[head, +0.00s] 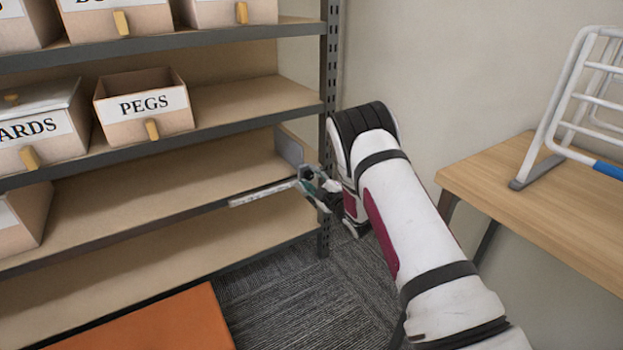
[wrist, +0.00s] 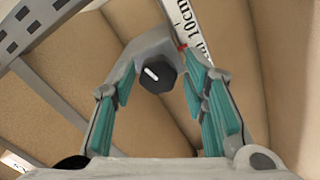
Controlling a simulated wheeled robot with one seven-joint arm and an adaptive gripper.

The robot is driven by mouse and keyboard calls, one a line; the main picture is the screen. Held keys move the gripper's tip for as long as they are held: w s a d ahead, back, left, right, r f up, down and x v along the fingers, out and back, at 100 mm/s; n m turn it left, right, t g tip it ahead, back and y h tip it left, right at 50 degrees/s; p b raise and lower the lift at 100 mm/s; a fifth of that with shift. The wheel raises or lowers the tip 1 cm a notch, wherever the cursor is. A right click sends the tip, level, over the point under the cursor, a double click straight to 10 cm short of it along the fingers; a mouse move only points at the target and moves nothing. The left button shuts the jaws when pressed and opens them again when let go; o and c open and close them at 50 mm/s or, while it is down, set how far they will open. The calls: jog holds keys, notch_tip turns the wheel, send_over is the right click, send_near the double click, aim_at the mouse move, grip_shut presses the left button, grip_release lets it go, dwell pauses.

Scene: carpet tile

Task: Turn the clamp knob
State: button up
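The clamp knob (wrist: 157,76) is a dark, faceted knob with a short white mark, slanting, on its face. It sits on a grey clamp body (wrist: 150,45). A white measuring strip (wrist: 203,35) marked 10cm runs up from the clamp; it also shows along the shelf edge in the head view (head: 262,193). My gripper (wrist: 160,88) is open, its teal-padded fingers on either side of the knob. A gap shows on the left; I cannot tell whether the right pad touches. In the head view my gripper (head: 318,188) is at the shelf's right end, and the knob is hard to make out.
The shelf rack's perforated upright (head: 327,100) stands right beside my gripper. A PEGS bin (head: 145,105) and other bins sit on the shelves at left. A wooden table (head: 535,205) with a white wire rack (head: 585,95) is at right. An orange surface (head: 165,325) lies below.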

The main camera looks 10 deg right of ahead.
jog(key=shift+s, duration=0.1)
jog(key=v, duration=1.2)
jog(key=shift+r, duration=0.1)
